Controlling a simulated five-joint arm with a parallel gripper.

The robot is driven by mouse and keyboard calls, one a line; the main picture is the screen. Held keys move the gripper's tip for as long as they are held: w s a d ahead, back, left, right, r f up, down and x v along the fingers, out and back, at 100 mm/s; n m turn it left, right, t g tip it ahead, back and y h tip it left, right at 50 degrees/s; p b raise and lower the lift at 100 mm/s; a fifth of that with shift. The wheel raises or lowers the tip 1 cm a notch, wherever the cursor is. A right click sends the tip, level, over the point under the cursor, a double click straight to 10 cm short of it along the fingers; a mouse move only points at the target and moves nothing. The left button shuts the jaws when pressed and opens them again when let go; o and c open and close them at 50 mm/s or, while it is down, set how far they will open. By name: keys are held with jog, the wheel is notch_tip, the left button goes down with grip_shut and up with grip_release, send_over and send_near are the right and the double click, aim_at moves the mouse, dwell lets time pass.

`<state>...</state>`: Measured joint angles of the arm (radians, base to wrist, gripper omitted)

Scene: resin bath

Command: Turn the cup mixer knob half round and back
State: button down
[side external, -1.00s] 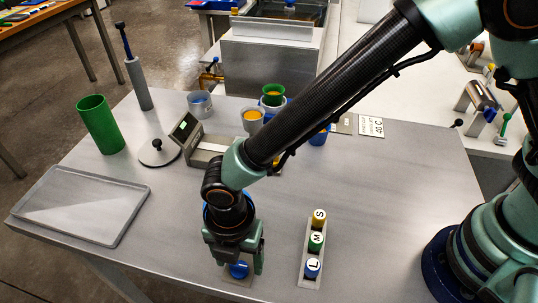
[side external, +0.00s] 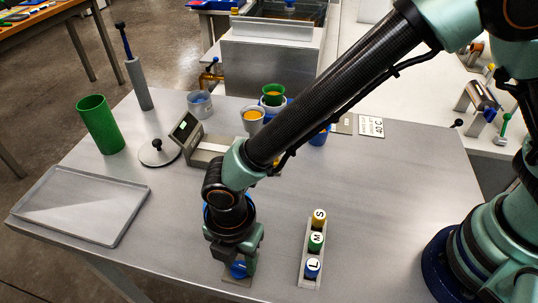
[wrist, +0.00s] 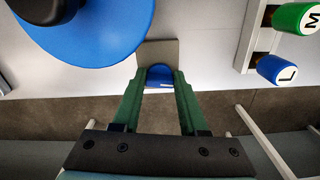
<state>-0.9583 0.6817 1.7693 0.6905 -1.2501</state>
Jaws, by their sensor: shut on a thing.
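The blue knob (side external: 237,271) sits on a small grey plate near the front edge of the table. My gripper (side external: 241,268) points down over it, with its fingers around the knob. In the wrist view the two green fingers (wrist: 159,80) are shut on the blue knob (wrist: 158,73), one on each side. The knob's lower part is hidden between them. A large blue disc (wrist: 115,40), with a dark round part on it, lies beside the knob in the wrist view. In the side view my wrist mostly hides that disc.
A rack with yellow S, green M and blue L (side external: 312,266) capped pieces stands right of my gripper. A grey tray (side external: 75,205) lies at left. A green cylinder (side external: 100,125), a scale (side external: 186,127) and several cups stand farther back. The table's front edge is close.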

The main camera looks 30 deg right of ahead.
jog(key=m, duration=0.4)
jog(key=shift+m, duration=0.3)
jog(key=m, duration=0.4)
jog(key=shift+s+m, duration=0.1)
jog(key=shift+m, duration=0.2)
jog(key=m, duration=0.4)
jog(key=shift+s, duration=0.1)
jog(key=m, duration=0.4)
jog(key=shift+r, duration=0.1)
jog(key=m, duration=0.3)
jog(key=shift+a+m, duration=0.1)
jog(key=shift+m, duration=0.2)
jog(key=m, duration=0.4)
jog(key=shift+s+m, duration=0.1)
jog(key=shift+m, duration=0.2)
jog(key=m, duration=0.4)
jog(key=shift+a+m, duration=0.15)
jog(key=shift+m, duration=2.05)
